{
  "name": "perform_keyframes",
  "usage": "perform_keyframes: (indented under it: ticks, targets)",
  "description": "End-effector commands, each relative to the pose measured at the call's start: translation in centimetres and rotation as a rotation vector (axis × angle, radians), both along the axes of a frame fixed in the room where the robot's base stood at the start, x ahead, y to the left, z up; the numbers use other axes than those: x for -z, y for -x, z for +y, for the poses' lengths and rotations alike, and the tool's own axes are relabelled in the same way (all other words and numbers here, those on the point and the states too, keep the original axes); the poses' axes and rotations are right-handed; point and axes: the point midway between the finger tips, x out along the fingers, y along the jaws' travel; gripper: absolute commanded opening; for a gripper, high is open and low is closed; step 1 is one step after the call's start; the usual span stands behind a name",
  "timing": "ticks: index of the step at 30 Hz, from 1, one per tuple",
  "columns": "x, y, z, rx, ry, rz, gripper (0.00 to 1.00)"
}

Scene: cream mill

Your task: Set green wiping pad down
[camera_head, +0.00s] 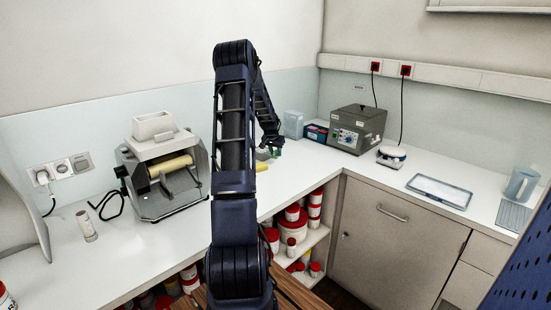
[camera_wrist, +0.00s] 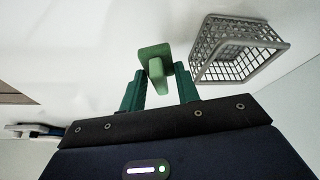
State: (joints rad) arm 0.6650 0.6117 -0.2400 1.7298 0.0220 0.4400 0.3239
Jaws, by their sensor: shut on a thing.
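The green wiping pad (camera_wrist: 153,55) is between the two green fingers of my gripper (camera_wrist: 160,80) in the wrist view. The gripper is shut on it, and the pad's far part sticks out past the fingertips. The pad is over the white counter (camera_wrist: 90,60); I cannot tell whether it touches the surface. In the head view my gripper (camera_head: 275,150) is low over the counter near the back corner, small and partly hidden by my arm, and the pad cannot be made out clearly.
A grey mesh basket (camera_wrist: 236,50) stands just right of the pad in the wrist view. In the head view a pale blue container (camera_head: 293,124), a blue-and-red box (camera_head: 316,132) and a grey device (camera_head: 357,129) stand right of my gripper. A mill (camera_head: 163,170) stands left.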

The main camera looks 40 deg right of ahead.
Motion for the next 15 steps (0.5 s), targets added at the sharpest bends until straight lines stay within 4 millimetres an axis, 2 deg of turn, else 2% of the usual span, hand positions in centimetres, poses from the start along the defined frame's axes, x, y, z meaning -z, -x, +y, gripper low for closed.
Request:
perform_keyframes:
  ticks: [3,6,15]
  targets:
    - [1.9,0.0,0.0,-0.001,-0.003,0.003,0.10]
    - [3.0,0.0,0.1,-0.001,-0.002,0.001,0.10]
    - [3.2,0.0,0.0,-0.001,-0.001,0.001,0.10]
